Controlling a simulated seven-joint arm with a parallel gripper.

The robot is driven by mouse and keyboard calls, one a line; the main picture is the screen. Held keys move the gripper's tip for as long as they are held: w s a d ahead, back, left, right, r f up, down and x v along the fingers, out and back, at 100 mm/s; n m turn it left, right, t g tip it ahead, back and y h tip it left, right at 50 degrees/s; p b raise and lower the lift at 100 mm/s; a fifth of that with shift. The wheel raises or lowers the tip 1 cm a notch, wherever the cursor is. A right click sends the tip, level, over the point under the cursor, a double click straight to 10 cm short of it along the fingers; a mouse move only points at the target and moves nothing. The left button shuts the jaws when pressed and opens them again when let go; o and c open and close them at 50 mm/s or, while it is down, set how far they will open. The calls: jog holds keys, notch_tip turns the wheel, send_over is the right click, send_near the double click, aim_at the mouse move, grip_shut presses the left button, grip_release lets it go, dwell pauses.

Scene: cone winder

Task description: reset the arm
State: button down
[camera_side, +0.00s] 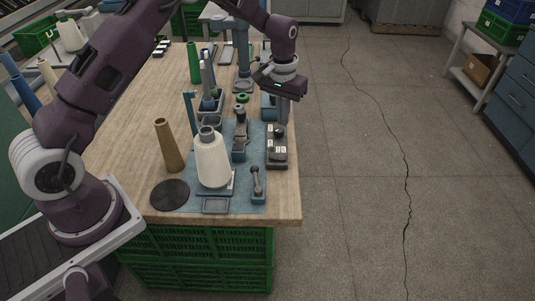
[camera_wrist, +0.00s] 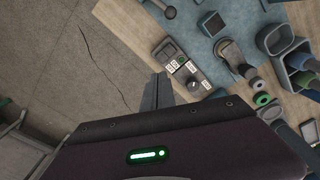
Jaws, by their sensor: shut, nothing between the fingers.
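My gripper (camera_side: 281,122) is shut and empty in the side view, pointing down near the right edge of the table, just above and behind a small control box (camera_side: 277,155). In the wrist view my gripper (camera_wrist: 161,80) shows as closed grey fingers. The control box (camera_wrist: 184,66), with a round knob and white labels, lies just to the right of the fingertips. I cannot tell whether the fingertips touch the box.
The wooden table (camera_side: 120,150) holds a white yarn cone (camera_side: 212,162), a brown cone (camera_side: 168,147), a black disc (camera_side: 170,194) and a small lever (camera_side: 257,184). Blue bins with tools stand behind. Right of the table is open floor (camera_side: 350,200).

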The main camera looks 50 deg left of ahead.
jog(key=s+d+r+m+t, duration=0.1)
jog(key=s+r, duration=0.5)
jog(key=r, duration=0.4)
jog(key=s+d+r+t, duration=0.1)
jog(key=s+r, duration=0.6)
jog(key=r, duration=0.3)
jog(key=s+d+r+m+t, duration=0.1)
jog(key=s+d+r+t, duration=0.1)
jog(key=s, duration=2)
jog(key=shift+s+m+t, duration=0.3)
jog(key=shift+m+t, duration=0.1)
jog(key=shift+t, duration=0.1)
jog(key=c, duration=2.2)
grip_release()
jog(key=shift+r, duration=0.15)
